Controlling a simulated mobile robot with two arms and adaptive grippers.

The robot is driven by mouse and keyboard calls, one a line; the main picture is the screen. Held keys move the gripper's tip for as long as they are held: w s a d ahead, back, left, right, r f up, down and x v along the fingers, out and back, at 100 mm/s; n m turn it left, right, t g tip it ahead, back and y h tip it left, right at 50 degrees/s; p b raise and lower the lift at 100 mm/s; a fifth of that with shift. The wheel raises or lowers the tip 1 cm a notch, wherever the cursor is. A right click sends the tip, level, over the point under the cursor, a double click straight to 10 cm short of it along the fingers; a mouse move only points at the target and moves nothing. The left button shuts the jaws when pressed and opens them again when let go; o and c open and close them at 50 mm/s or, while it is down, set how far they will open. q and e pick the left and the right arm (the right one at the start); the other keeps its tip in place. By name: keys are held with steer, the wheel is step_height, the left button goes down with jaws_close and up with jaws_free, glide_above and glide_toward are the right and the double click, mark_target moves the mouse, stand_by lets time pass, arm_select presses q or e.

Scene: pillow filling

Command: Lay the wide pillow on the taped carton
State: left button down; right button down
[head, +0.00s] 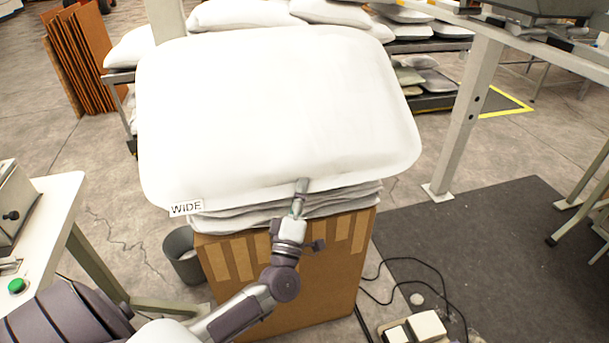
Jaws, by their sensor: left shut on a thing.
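The wide pillow (280,105) is large and white, with a label reading "WIDE" at its near left corner. My left gripper (301,188) is shut on the pillow's near edge, right of its middle. The pillow is spread out above the taped carton (335,250), a brown box with several tape strips on its front. Flat grey-white folded layers (235,222) lie on top of the carton under the pillow. I cannot tell whether the pillow rests on them or hangs just above. My right gripper is not in view.
A grey bin (183,256) stands left of the carton. A white table (50,215) is at the left. Racks with more pillows (425,62) are behind. A metal post (464,120) and dark mat (480,250) are at the right, with black cables on the floor.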

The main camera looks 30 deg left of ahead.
arm_select(q)
step_height(320, 180, down, 9)
steer(key=w+a+n+g+p, duration=0.1)
steer(key=n+g+p, duration=0.3)
steer(key=g+p, duration=0.2)
steer(key=shift+w+a+f+h+p, duration=0.2)
steer(key=shift+a+h+p, duration=0.2)
steer(key=shift+p, duration=0.65)
steer(key=shift+c, duration=2.4)
jaws_free()
steer(key=shift+d, duration=0.1)
steer(key=p+v, duration=0.1)
steer(key=v, duration=0.8)
steer(key=shift+p, duration=0.3)
